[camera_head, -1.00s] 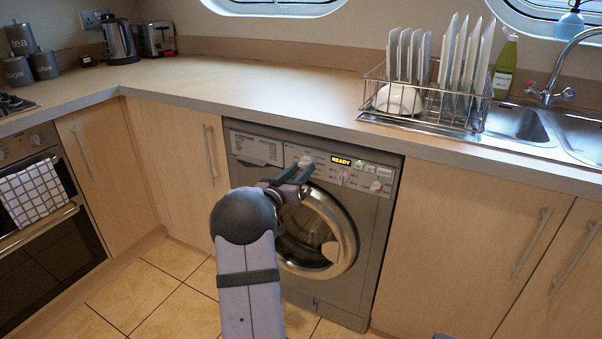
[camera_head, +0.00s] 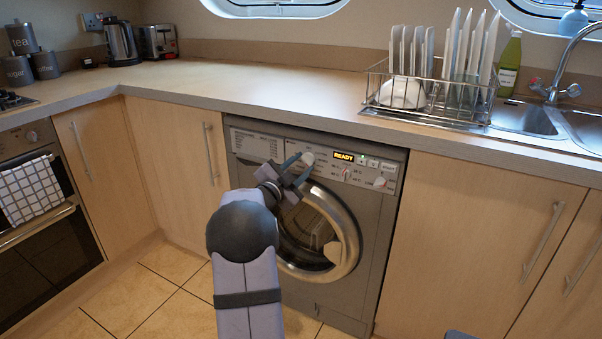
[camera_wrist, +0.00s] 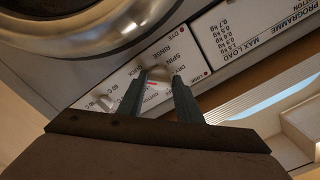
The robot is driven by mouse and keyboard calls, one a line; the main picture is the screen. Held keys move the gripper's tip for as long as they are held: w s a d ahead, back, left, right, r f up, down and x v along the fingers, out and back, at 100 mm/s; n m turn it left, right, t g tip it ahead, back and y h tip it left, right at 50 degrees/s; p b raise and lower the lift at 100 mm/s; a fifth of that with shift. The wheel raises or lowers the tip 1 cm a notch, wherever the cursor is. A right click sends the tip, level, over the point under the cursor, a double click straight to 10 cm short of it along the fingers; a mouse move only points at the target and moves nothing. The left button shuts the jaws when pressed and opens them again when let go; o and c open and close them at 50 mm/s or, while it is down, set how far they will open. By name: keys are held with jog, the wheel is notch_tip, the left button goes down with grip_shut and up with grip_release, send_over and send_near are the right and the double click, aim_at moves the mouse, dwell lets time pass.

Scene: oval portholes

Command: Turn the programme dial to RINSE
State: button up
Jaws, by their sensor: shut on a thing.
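The washing machine (camera_head: 372,230) stands under the counter, its display (camera_head: 344,156) reading READY. The pale round programme dial (camera_head: 307,158) is on its control panel, left of the display. My gripper (camera_head: 301,167) is at the dial, fingers on either side of it. In the wrist view, the dial (camera_wrist: 158,74) sits between my two finger tips (camera_wrist: 160,80), which are shut on it. Labels around it appear upside down, including RINSE, SPIN and a COTTON word partly covered. A red mark shows near the dial, but I cannot tell which label the pointer faces.
The round glass door (camera_head: 318,235) lies below the panel. Other knobs (camera_head: 380,184) sit to the right of the dial. The counter edge (camera_head: 330,130) overhangs just above. A dish rack (camera_head: 425,118) with plates stands on the counter.

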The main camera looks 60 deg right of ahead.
jog(key=m+b, duration=0.2)
jog(key=m, duration=0.1)
jog(key=shift+w+f+m+b, duration=0.1)
jog(key=shift+m+b, duration=0.2)
jog(key=shift+m, duration=0.1)
jog(key=m+b, duration=0.3)
jog(key=m, duration=0.1)
jog(key=m+b, duration=0.4)
jog(key=shift+r+m, duration=0.2)
jog(key=shift+m, duration=0.1)
jog(key=shift+r+m+b, duration=0.1)
jog(key=shift+m+b, duration=0.4)
jog(key=shift+m, duration=0.4)
jog(key=o, duration=1)
jog(key=shift+o, duration=0.2)
jog(key=shift+r, duration=0.1)
jog(key=shift+a, duration=0.1)
